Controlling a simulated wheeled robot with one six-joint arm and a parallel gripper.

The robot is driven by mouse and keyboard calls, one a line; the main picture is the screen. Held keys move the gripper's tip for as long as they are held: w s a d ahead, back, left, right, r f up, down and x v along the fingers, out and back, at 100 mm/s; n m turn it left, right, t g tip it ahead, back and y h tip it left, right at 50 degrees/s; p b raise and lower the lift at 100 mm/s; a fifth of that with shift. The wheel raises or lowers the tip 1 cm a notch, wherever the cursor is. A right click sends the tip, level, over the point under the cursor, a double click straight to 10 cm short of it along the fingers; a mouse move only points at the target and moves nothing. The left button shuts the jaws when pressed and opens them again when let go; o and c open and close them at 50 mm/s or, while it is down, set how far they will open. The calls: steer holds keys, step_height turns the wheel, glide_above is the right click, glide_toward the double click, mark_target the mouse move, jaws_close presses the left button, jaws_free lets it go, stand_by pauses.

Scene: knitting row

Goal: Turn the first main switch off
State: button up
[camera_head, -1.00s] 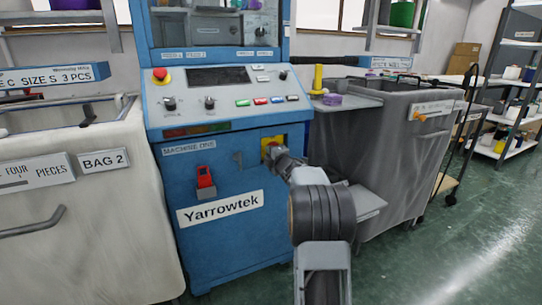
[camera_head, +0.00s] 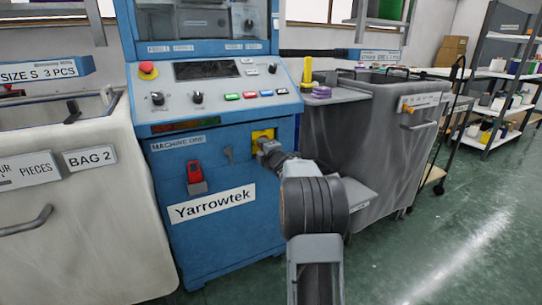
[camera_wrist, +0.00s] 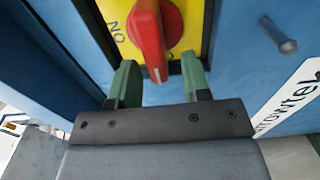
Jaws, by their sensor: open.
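The main switch is a red rotary handle (camera_wrist: 150,38) on a yellow plate (camera_wrist: 190,20), seen close in the wrist view. Black lettering stands on the plate left of the handle. In the head view the yellow plate (camera_head: 262,134) is on the right of the front of the blue machine labelled MACHINE ONE, mostly covered by my gripper (camera_head: 268,147). In the wrist view my gripper (camera_wrist: 159,72) is open, its green fingers on either side of the handle's near end. I cannot tell whether they touch it.
A red switch-like part (camera_head: 194,172) is on the machine front, left of the plate. The control panel (camera_head: 215,95) above has a red mushroom button (camera_head: 148,70). A white bin (camera_head: 70,220) stands left, a grey bin (camera_head: 385,150) right.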

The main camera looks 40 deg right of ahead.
steer(key=s+a+p, duration=0.1)
steer(key=s+p, duration=0.1)
steer(key=s, duration=1)
steer(key=shift+s+a, duration=0.3)
steer(key=shift+a, duration=0.05)
steer(key=s+a+r+m+g+h+p, duration=0.1)
steer(key=s+a+r+m+g+p, duration=0.15)
steer(key=a+r+m+p, duration=0.45)
steer(key=s+a+r+m+g+h+p, duration=0.1)
steer(key=a+r+m+g+p, duration=0.15)
steer(key=r+p, duration=0.85)
steer(key=s+a+r+m+g+y+p, duration=0.2)
steer(key=s+a+r+m+g+p, duration=0.1)
steer(key=s+a+p, duration=0.5)
steer(key=s+a+r+m+g+y+p, duration=0.2)
steer(key=s+a+r+m+g+p, duration=0.2)
steer(key=s+a+p, duration=0.5)
step_height(320, 180, up, 3)
steer(key=shift+s+a+r+g+y+p, duration=0.1)
steer(key=shift+s+a+g+y+p, duration=0.2)
steer(key=shift+g+p, duration=0.8)
